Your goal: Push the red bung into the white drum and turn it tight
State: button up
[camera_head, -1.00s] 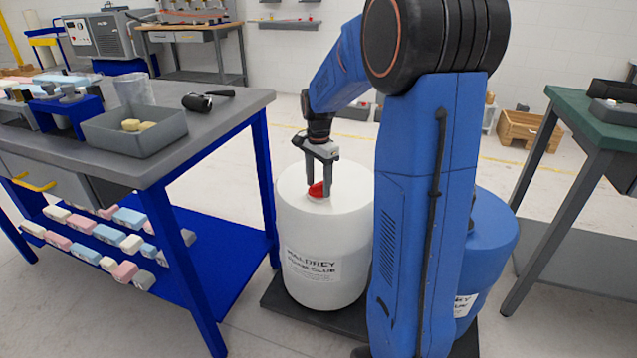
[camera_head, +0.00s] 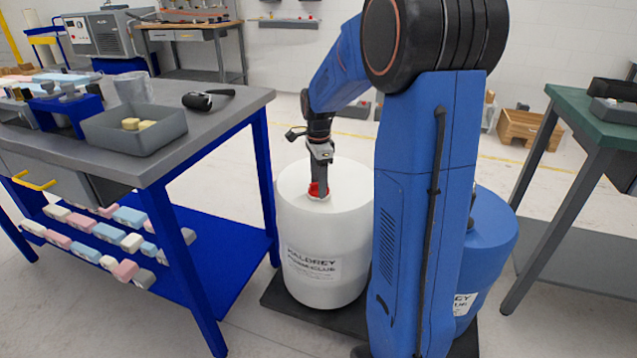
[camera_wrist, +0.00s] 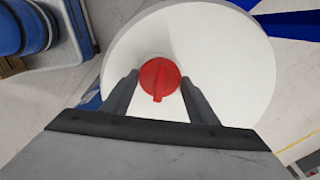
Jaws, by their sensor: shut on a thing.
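The white drum (camera_head: 325,245) stands upright on a dark low platform, its label facing the head camera. The red bung (camera_head: 317,190) sits at the opening on the drum's top; how deep it sits I cannot tell. In the wrist view the bung (camera_wrist: 159,78) is a round red cap with a raised grip bar. My gripper (camera_head: 319,180) points down over the drum, its fingers at the bung. In the wrist view its two fingers (camera_wrist: 160,80) come down on either side of the bung, shut on it. The fingertips partly hide the bung in the head view.
A blue drum (camera_head: 490,240) stands to the right, partly behind my arm. A grey workbench (camera_head: 225,105) with a grey bin (camera_head: 135,135) is at the left. A green-topped table (camera_head: 590,120) is at the right. Open floor lies behind the white drum.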

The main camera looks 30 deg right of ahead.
jog(key=shift+m, duration=0.9)
jog(key=shift+m, duration=0.5)
jog(key=o, duration=1.2)
jog(key=shift+r, duration=0.1)
notch_tip(320, 180, up, 17)
jog(key=shift+r, duration=0.15)
